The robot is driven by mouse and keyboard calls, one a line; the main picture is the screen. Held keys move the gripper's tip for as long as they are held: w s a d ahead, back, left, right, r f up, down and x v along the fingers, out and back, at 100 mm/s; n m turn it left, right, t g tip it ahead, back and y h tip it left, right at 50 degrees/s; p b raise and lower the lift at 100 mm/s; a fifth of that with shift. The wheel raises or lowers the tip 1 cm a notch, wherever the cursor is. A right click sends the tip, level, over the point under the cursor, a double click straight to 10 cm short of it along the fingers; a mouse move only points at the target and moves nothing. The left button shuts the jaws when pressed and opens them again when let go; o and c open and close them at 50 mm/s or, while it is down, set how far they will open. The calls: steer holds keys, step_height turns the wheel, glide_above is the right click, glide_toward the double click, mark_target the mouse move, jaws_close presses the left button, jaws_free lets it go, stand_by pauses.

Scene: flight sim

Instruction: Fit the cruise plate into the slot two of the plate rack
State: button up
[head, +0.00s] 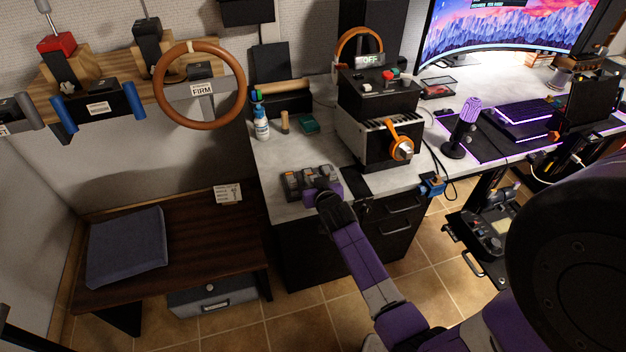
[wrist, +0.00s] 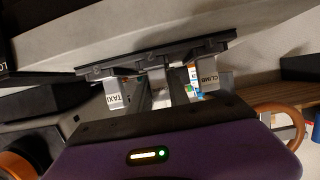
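The plate rack (head: 308,183) sits on the light worktop near its front left corner. In the wrist view the rack (wrist: 135,60) is a dark bar crossing the upper part of the picture. A grey plate marked TAXI (wrist: 115,93) is at its left and one marked CLIMB (wrist: 207,77) at its right. My gripper (head: 322,187) is at the rack's right part in the head view. In the wrist view, grey parts of my gripper (wrist: 168,87) reach up between the two marked plates. No CRUISE label is readable, and I cannot tell what is between my fingers.
A black and silver box with an orange lever (head: 402,140) stands right of the rack. A white bottle (head: 261,125) and a green box (head: 309,125) stand behind it. A wooden bench with a cushion (head: 127,247) is at the left. The worktop left of the rack is clear.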

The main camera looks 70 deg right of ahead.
steer(key=o, duration=0.5)
steer(key=shift+v, duration=3.9)
